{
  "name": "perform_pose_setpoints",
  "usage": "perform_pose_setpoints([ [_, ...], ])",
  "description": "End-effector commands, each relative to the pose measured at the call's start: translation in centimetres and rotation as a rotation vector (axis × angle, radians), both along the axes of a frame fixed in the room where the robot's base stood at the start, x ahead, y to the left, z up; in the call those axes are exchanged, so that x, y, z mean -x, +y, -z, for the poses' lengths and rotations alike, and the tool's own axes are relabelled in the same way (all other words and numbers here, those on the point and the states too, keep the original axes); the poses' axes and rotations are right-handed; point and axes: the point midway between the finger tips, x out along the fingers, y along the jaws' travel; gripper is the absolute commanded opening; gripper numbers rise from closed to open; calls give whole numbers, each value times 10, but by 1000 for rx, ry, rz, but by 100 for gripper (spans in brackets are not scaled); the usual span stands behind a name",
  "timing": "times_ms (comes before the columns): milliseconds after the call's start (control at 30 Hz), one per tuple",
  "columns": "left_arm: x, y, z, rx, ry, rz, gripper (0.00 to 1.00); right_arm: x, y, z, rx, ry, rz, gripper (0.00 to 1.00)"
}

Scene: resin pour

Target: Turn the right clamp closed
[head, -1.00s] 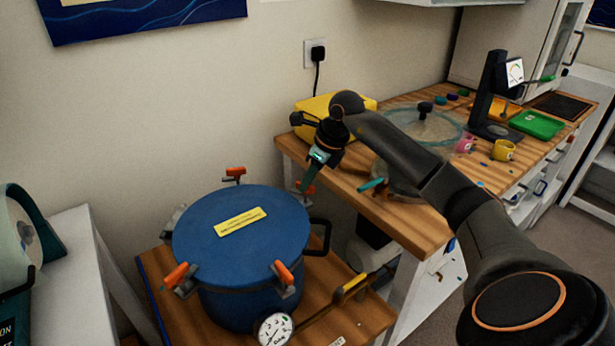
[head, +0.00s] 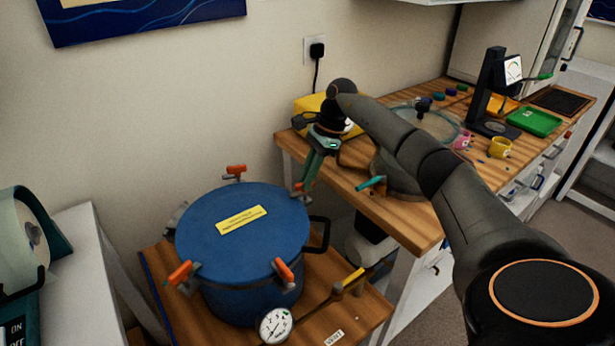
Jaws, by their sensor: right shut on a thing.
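A blue pressure pot (head: 250,292) with a blue lid (head: 264,240) and a yellow label stands on a low wooden surface. Orange-handled clamps sit around its rim: a back clamp (head: 236,170), a left front clamp (head: 180,274) and a right front clamp (head: 284,270). The right clamp (head: 302,187) is at the lid's right rear edge, mostly hidden by my right gripper (head: 306,181). The gripper points down, its green fingers shut on this clamp's handle. The exact handle angle is hard to see. My left gripper is not in view.
A pressure gauge (head: 275,325) is at the pot's front. A wooden workbench (head: 405,222) on the right holds a yellow case (head: 310,104), a glass-like round lid, cups and a green tray (head: 535,122). A white table (head: 75,262) stands on the left.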

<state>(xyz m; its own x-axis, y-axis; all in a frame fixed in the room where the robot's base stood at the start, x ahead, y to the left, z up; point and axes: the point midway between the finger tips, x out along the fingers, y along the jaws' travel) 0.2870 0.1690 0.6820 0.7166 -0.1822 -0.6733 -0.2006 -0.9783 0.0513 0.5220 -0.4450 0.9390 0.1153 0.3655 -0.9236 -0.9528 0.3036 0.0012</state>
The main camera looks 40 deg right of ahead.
Motion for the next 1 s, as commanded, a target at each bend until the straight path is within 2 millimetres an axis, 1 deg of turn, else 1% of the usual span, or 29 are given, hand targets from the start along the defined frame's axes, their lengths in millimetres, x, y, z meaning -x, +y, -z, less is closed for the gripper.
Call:
perform_pose_setpoints([
  [200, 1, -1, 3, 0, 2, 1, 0, -2, 0, -1, -1, -5, -124, 0],
  [400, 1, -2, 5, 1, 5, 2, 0, -2, 0, -1, 0, -4, -187, 0],
  [967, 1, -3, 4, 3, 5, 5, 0, -2, 0, -1, 1, -4, -215, 0],
  [1000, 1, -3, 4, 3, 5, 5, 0, -2, 0, -1, 1, -4, -215, 19],
])
